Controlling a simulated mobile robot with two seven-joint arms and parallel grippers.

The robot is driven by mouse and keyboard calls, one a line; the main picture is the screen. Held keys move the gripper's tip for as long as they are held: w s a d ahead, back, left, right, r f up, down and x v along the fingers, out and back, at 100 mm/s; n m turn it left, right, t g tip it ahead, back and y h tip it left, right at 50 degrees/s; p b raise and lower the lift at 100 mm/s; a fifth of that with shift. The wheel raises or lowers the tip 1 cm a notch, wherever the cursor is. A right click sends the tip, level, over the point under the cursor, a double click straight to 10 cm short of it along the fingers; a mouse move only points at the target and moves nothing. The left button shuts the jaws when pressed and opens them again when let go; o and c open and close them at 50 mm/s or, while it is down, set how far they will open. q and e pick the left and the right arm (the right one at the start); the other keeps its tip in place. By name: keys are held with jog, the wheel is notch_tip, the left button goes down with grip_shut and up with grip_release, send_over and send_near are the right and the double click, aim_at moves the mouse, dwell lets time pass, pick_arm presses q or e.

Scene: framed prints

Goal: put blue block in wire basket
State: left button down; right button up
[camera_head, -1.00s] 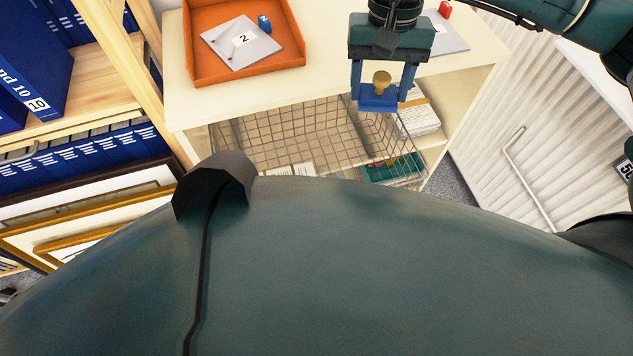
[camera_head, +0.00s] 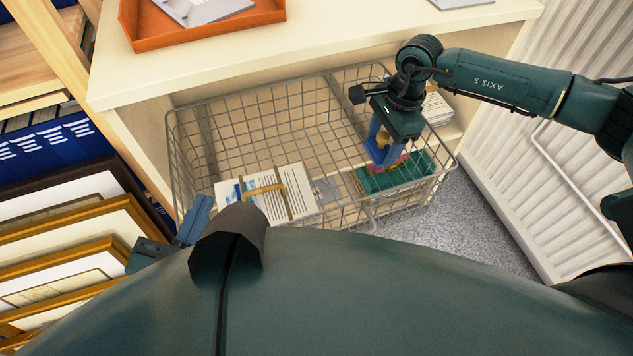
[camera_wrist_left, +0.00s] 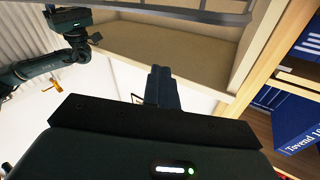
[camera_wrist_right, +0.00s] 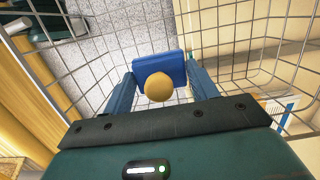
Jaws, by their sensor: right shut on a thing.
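The blue block (camera_wrist_right: 160,64) with a round yellow knob is between the fingers of my right gripper (camera_wrist_right: 162,88), which is shut on it. In the head view my right gripper (camera_head: 386,158) points down within the outline of the wire basket (camera_head: 300,92), at its right part, over a green item. The block is mostly hidden there by the fingers. I cannot tell whether it touches anything below. My left gripper (camera_head: 203,203) is at the basket's front left corner; its fingers look together and empty in the left wrist view (camera_wrist_left: 160,75).
The basket holds papers (camera_head: 268,192) and a green item (camera_head: 398,175). An orange tray (camera_head: 205,35) stands on the cream shelf top (camera_head: 330,48). Framed prints (camera_head: 75,250) lean at the left. A white ribbed radiator (camera_head: 560,190) is at the right.

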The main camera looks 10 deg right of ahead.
aim_at(379, 157)
notch_tip(379, 157, down, 5)
jog(key=shift+r+b, duration=0.1)
jog(key=shift+b, duration=0.6)
notch_tip(379, 157, down, 5)
jog(key=shift+f+b, duration=0.2)
jog(key=shift+b, duration=0.7)
pick_arm(q)
jog(key=shift+d+t+h, duration=0.4)
jog(key=shift+h, duration=0.1)
jog(key=shift+f, duration=0.1)
pick_arm(e)
jog(key=shift+f, duration=0.1)
jog(key=o, duration=0.5)
jog(key=shift+f, duration=0.1)
pick_arm(q)
jog(key=shift+r, duration=0.2)
pick_arm(e)
jog(key=o, duration=0.5)
